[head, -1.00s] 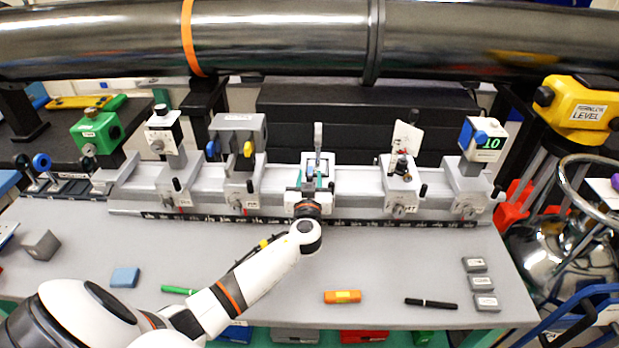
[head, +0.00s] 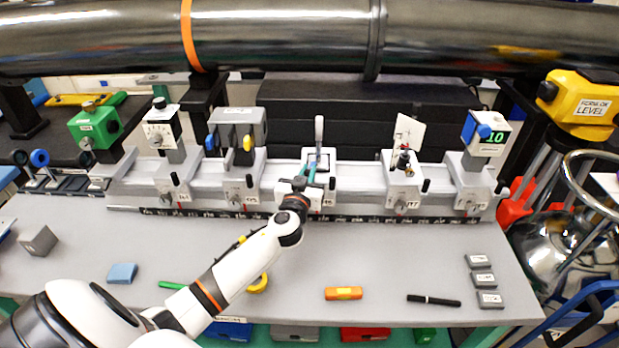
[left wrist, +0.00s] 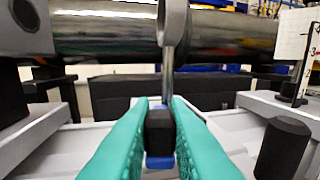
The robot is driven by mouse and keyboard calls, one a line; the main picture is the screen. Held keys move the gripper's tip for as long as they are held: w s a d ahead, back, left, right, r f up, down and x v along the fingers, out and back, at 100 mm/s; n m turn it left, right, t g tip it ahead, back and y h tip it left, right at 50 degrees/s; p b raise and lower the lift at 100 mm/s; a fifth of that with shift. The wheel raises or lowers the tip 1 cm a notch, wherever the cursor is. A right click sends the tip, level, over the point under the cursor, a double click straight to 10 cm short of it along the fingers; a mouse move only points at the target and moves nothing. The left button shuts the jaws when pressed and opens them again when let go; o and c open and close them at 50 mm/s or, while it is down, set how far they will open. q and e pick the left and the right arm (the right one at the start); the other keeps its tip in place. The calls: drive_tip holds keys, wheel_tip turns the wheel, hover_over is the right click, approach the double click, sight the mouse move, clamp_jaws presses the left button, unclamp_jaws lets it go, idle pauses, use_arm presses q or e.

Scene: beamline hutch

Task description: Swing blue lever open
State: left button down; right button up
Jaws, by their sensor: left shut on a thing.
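The blue lever (left wrist: 160,162) shows in the left wrist view as a small blue part with a dark block-shaped end, between my teal fingers. My left gripper (head: 309,172) is shut on it at the middle carrier (head: 320,199) on the rail; its fingers also show in the left wrist view (left wrist: 161,105). A thin metal post (left wrist: 168,75) with a grey top stands just beyond the fingertips. In the head view my gripper hides most of the lever. My right gripper is not in view.
A grey box (head: 240,122) with blue and yellow knobs stands left of the middle carrier. A white-card holder (head: 402,165) stands right. A black clamp knob (left wrist: 283,148) is close to my right finger. A large steel pipe (head: 280,38) crosses above.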

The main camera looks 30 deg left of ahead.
use_arm(q)
drive_tip(key=m+h, duration=0.1)
drive_tip(key=h, duration=0.1)
drive_tip(key=shift+s+a+m+t+h, duration=0.1)
drive_tip(key=shift+a+m+t+h, duration=0.2)
drive_tip(key=shift+m+h, duration=0.1)
drive_tip(key=m+h, duration=0.1)
drive_tip(key=h, duration=0.1)
drive_tip(key=a+m+h, duration=0.1)
drive_tip(key=m+h, duration=0.1)
drive_tip(key=h, duration=0.1)
drive_tip(key=shift+r+m, duration=0.1)
drive_tip(key=shift+m, duration=0.2)
drive_tip(key=shift+a+m+h, duration=0.2)
drive_tip(key=shift+m+h, duration=0.45)
drive_tip(key=shift+h, duration=0.5)
drive_tip(key=shift+a+m+h, duration=0.15)
drive_tip(key=shift+m+h, duration=0.5)
drive_tip(key=shift+h, duration=0.5)
drive_tip(key=shift+g, duration=0.4)
drive_tip(key=c, duration=1.4)
unclamp_jaws()
drive_tip(key=shift+d, duration=0.15)
